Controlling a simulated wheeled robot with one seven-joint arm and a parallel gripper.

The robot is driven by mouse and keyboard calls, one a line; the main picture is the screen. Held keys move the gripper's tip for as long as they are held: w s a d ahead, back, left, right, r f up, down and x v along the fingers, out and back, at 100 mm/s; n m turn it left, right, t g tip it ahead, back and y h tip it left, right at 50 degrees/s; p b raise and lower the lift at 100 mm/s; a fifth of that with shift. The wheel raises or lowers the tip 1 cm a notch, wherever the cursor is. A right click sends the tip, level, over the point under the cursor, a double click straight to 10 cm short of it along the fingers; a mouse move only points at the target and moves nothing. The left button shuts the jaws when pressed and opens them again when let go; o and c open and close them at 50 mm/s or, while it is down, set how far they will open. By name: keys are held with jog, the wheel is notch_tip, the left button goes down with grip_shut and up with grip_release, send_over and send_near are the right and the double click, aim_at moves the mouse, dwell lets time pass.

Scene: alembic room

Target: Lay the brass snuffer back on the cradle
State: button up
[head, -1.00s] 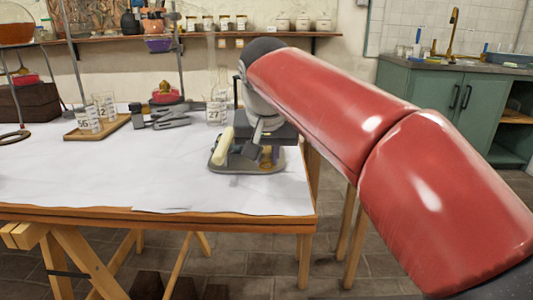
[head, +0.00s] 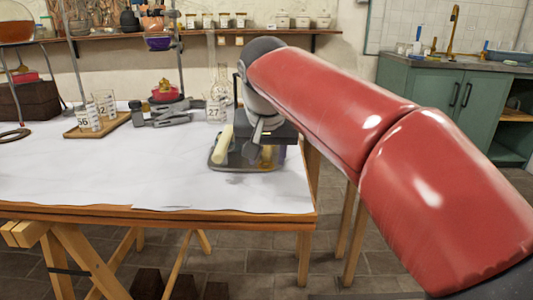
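My gripper (head: 264,138) is at the right end of the white-covered table, over a dark grey tray (head: 226,166). My wrist and red arm hide much of it, so I cannot see whether its fingers are apart or closed. A small brass-coloured piece (head: 267,153) shows just below the gripper, over the tray. I cannot tell whether it is the snuffer, or whether it is held or resting. A cream candle-like stick (head: 222,145) leans at the tray's left side. I cannot make out the cradle clearly.
Left of the tray, the white-covered table (head: 120,178) is clear. The table's right edge is close to my gripper.

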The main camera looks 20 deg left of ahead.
jog(key=p+v, duration=0.1)
jog(key=v, duration=0.6)
jog(key=shift+r+p, duration=0.25)
jog(key=shift+p, duration=0.15)
jog(key=s+d+f+m+h, duration=0.1)
jog(key=s+d+f, duration=0.25)
jog(key=d, duration=0.65)
jog(key=s+d+f, duration=0.3)
jog(key=d+f, duration=0.1)
jog(key=d, duration=0.5)
jog(key=s+d+f+m+p, duration=0.1)
jog(key=s+d+f, duration=0.8)
jog(key=s+f, duration=0.2)
notch_tip(320, 180, down, 2)
jog(key=shift+d+f+m+t, duration=0.25)
jog(key=shift+d+m+t, duration=0.05)
jog(key=shift+d, duration=0.05)
